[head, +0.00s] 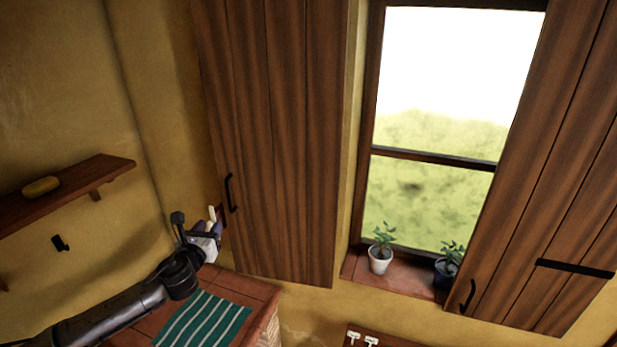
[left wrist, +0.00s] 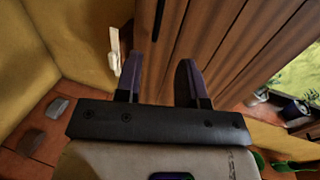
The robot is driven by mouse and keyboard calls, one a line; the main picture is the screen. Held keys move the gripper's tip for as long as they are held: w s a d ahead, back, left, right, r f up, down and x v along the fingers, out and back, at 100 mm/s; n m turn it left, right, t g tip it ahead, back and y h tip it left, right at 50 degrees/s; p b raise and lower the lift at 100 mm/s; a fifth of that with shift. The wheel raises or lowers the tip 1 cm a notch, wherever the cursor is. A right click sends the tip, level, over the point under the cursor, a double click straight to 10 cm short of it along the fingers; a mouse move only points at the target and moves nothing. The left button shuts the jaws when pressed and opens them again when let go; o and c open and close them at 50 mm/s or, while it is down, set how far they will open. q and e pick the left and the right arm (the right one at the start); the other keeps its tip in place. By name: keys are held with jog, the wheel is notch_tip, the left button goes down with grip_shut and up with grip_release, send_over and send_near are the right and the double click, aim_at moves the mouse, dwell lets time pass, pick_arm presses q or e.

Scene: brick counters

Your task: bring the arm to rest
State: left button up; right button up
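My left arm comes in from the lower left of the head view. Its left gripper (head: 214,226) is in front of the lower left edge of the left wooden shutter (head: 275,150), just below its black handle (head: 229,193). In the left wrist view, the two dark fingers of the left gripper (left wrist: 158,75) stand apart with nothing between them. The shutter planks (left wrist: 225,45) and the handle (left wrist: 159,18) lie beyond the fingers. I cannot tell whether the gripper touches the shutter. My right gripper is in neither view.
A tiled counter (head: 240,284) with a green striped cloth (head: 203,320) lies below the gripper. A wall shelf (head: 75,190) holds a yellow object (head: 41,186). Two potted plants, one white (head: 380,260) and one dark (head: 446,272), stand on the window sill (head: 407,284).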

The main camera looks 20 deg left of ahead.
pick_arm(q)
jog(key=s+d+r+n+g+y, duration=0.2)
jog(key=s+n, duration=0.1)
jog(key=n, duration=0.8)
jog(key=s+d+r+n+g+y, duration=0.1)
jog(key=s+d+n+g, duration=0.15)
jog(key=n, duration=0.85)
jog(key=s+d+f+n+g+h+p, duration=0.2)
jog(key=s+d+f+n+h, duration=0.15)
jog(key=s+d+f, duration=0.4)
jog(key=s+d+f+n+g+h+p, duration=0.15)
jog(key=s+d+f+h, duration=0.25)
jog(key=s+d, duration=0.6)
jog(key=s+d+f+n+g+p, duration=0.1)
jog(key=s+d+f+g+p, duration=0.1)
jog(key=s+f, duration=0.3)
jog(key=s+d+f+n+g+h+p, duration=0.1)
jog(key=s+d+f, duration=0.4)
jog(key=s, duration=0.7)
jog(key=shift+s+f+n+g+p, duration=0.2)
jog(key=shift+f+n+g+p, duration=0.3)
jog(key=shift+g, duration=0.7)
